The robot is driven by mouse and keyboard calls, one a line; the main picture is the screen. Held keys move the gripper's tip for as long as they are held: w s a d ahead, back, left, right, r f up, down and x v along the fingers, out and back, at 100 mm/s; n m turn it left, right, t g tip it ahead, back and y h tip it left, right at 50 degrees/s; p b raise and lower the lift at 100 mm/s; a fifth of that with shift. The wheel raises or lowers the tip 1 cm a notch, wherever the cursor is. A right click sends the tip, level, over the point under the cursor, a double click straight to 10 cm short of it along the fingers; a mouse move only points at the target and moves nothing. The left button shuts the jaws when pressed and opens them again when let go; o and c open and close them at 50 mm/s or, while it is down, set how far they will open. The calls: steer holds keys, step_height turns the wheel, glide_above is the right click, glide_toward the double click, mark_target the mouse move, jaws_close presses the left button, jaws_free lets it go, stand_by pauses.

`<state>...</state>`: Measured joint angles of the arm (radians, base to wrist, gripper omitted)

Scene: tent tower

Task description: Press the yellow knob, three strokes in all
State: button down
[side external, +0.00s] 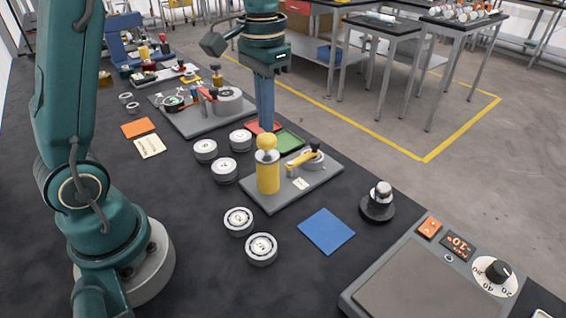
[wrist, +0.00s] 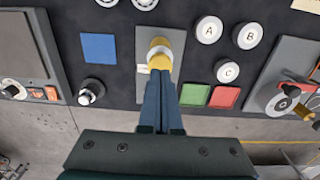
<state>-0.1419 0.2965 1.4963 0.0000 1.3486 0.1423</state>
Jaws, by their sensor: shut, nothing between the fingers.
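The yellow knob (side external: 267,142) is a round ball on top of a yellow cylinder (side external: 268,178), standing upright on a grey plate (side external: 300,193). In the wrist view the knob (wrist: 159,49) is straight ahead of the fingertips. My gripper (side external: 266,126) points down, its blue fingers shut and empty. In the side view the fingers come down behind the knob. In the wrist view the fingertips (wrist: 161,75) overlap the near edge of the yellow post. I cannot tell whether they touch it.
A yellow lever (side external: 300,158) shares the plate. Around it are white round buttons (side external: 224,169), red and green squares (side external: 289,141), a blue square (side external: 326,231), a black-and-silver knob (side external: 379,200), a grey dial box (side external: 435,270) and a red-handled device (side external: 207,105).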

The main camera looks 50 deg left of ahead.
mark_target(267, 137)
steer(key=shift+f, duration=1.7)
steer(key=shift+r, duration=1.75)
steer(key=shift+f, duration=0.1)
steer(key=shift+f, duration=1.65)
steer(key=shift+r, duration=1.75)
